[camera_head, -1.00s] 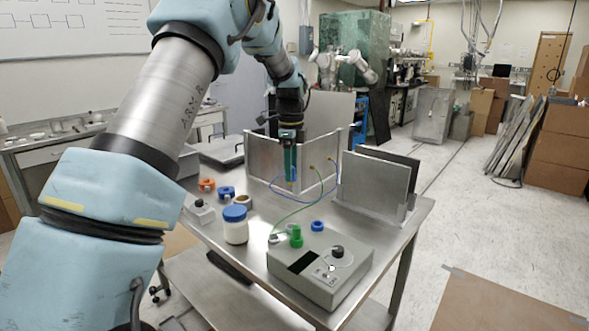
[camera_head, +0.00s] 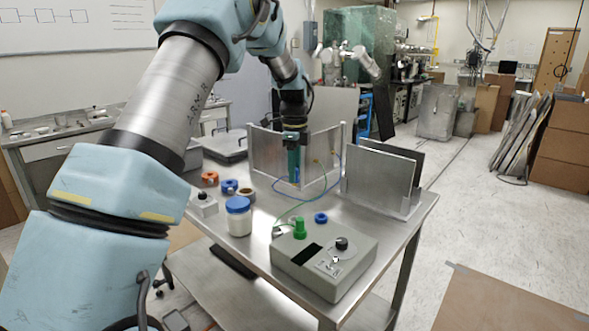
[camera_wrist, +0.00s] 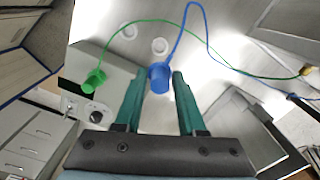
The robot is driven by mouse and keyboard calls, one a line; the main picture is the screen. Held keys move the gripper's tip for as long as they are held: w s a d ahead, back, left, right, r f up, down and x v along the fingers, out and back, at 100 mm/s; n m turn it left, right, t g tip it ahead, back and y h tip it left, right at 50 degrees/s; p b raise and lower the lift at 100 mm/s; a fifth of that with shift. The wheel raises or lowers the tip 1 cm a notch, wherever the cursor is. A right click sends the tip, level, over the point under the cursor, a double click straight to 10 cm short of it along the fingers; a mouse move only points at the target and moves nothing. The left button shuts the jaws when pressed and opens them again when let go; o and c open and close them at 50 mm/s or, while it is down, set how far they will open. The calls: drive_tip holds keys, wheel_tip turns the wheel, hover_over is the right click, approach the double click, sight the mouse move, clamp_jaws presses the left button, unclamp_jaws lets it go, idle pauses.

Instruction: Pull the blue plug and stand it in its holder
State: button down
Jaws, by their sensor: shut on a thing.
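My gripper (camera_head: 294,172) is over the steel table, in front of the upright metal panels. Its two teal fingers also show in the wrist view (camera_wrist: 159,78), shut on the blue plug (camera_wrist: 160,76). A blue cord (camera_wrist: 187,22) runs from the plug in a loop towards the panel. In the head view the plug is mostly hidden by the fingers. I cannot tell which is the holder.
A blue-lidded jar (camera_head: 238,217), an orange ring (camera_head: 209,179) and a small switch box (camera_head: 204,204) are at the left. Upright plates (camera_head: 380,178) stand at the right.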

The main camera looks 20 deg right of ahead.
drive_tip(key=shift+f+b, duration=2.2)
drive_tip(key=shift+f, duration=2.8)
drive_tip(key=shift+f, duration=0.45)
drive_tip(key=shift+f, duration=0.35)
drive_tip(key=shift+f, duration=0.3)
drive_tip(key=shift+f, duration=0.2)
unclamp_jaws()
